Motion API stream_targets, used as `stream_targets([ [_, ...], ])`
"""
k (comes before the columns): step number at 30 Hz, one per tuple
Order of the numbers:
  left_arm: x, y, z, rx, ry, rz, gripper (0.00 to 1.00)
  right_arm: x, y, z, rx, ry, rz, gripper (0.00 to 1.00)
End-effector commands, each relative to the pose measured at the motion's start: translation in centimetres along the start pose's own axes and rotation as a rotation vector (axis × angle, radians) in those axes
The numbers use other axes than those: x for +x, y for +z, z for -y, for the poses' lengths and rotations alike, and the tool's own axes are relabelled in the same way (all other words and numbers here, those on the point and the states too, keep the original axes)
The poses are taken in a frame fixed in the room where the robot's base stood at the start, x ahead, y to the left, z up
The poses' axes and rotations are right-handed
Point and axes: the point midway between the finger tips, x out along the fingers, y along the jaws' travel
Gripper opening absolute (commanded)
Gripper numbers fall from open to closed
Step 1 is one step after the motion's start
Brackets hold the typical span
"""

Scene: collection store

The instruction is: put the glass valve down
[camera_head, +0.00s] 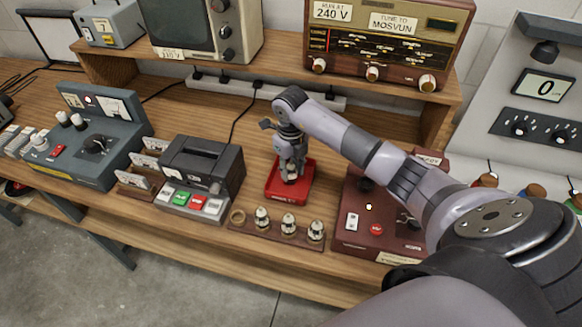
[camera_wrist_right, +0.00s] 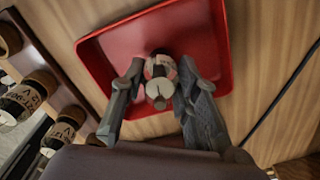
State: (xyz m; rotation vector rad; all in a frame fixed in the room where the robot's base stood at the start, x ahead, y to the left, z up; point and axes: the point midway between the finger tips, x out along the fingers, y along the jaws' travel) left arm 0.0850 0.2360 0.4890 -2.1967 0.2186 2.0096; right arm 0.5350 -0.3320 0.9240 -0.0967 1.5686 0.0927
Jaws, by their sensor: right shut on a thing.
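My right gripper (camera_head: 290,165) is over the small red tray (camera_head: 277,193) on the bench, pointing down. In the right wrist view its fingers (camera_wrist_right: 155,90) are shut on a glass valve (camera_wrist_right: 160,68), one finger on each side. The valve is inside the outline of the red tray (camera_wrist_right: 210,40). I cannot tell whether its lower end touches the tray floor. Several similar valves (camera_head: 289,222) stand in a wooden rack (camera_head: 262,236) in front of the tray, and the rack's leftmost socket (camera_head: 238,217) is empty. My left gripper is not in view.
A black tape recorder (camera_head: 205,165) stands left of the tray and a maroon device (camera_head: 350,238) stands right of it. A radio (camera_head: 390,45) and a television set (camera_head: 190,25) are on the raised shelf behind. A black cable (camera_head: 240,120) runs behind the tray.

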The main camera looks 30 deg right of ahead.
Motion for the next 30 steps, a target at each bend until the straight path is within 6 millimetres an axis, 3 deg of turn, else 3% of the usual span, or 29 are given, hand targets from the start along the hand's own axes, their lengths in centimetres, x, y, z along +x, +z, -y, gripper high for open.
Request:
stream_targets([
  [4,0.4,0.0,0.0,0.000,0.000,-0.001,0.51,0.4,0.0,0.0,0.000,0.000,0.000,0.05],
  [5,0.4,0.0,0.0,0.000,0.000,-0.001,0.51,0.4,0.0,0.0,0.000,0.000,0.001,0.29],
  [14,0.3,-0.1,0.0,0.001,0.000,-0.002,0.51,0.3,0.0,0.0,0.000,0.000,0.000,0.49],
  [26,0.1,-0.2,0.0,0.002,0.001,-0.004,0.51,-0.4,0.1,0.0,0.000,-0.001,0.002,0.49],
  [30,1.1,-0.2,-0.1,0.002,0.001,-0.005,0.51,-2.5,0.1,0.1,-0.001,-0.003,0.007,0.49],
])
